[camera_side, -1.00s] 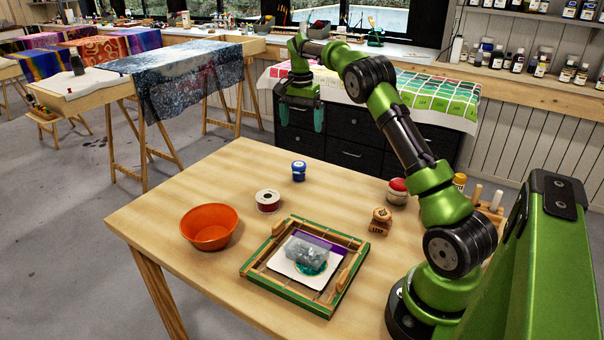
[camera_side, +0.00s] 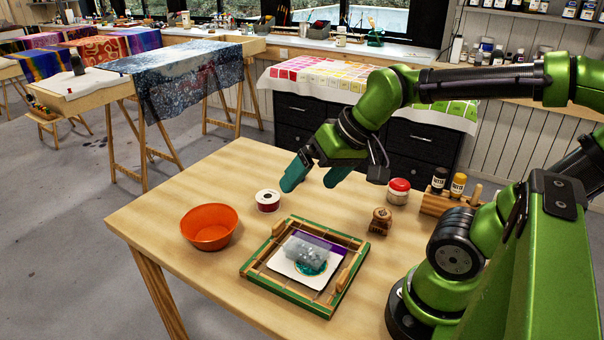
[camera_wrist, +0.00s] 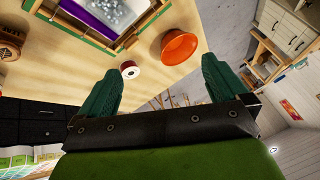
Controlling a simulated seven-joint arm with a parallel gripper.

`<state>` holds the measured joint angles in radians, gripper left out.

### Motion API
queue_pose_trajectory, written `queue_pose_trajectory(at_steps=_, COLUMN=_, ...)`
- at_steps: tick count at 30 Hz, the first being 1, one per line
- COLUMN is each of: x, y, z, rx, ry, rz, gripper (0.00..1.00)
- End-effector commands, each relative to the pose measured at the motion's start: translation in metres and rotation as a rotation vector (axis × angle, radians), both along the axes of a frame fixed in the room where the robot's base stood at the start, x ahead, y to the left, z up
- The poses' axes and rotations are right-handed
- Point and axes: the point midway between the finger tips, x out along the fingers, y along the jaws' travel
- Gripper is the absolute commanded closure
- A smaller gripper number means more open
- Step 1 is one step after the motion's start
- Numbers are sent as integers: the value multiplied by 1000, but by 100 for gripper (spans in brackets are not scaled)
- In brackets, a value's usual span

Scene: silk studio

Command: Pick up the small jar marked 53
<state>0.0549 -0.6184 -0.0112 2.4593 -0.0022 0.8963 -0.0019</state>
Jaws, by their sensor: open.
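No number 53 is readable on any jar. A small jar with a red lid (camera_side: 398,191) stands at the back right of the table in the side view. The small blue jar seen earlier at the back of the table does not show now; my gripper covers that spot in the side view. My gripper (camera_side: 310,184) is open and empty, low over the back of the table near the ribbon spool (camera_side: 268,200). In the wrist view its two green fingers (camera_wrist: 160,72) are wide apart, with no jar visible between them.
An orange bowl (camera_side: 209,228) stands at the left. A wooden frame (camera_side: 259,283) holding a clear item (camera_side: 307,252) lies in front. A wooden block (camera_side: 380,221) and a rack with bottles (camera_side: 458,185) are at the right. The table's left front is clear.

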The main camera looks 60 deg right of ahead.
Motion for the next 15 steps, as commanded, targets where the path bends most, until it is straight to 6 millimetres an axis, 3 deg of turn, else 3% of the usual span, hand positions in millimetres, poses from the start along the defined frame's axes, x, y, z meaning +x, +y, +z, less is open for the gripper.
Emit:
queue_pose_trajectory(at_steps=4, x=-16, y=13, z=7, rx=-5, ry=-63, rz=48, gripper=2)
queue_pose_trajectory(at_steps=8, x=-18, y=17, z=15, rx=-5, ry=-91, rz=62, gripper=21)
queue_pose_trajectory(at_steps=15, x=-17, y=17, z=14, rx=-5, ry=-88, rz=62, gripper=22)
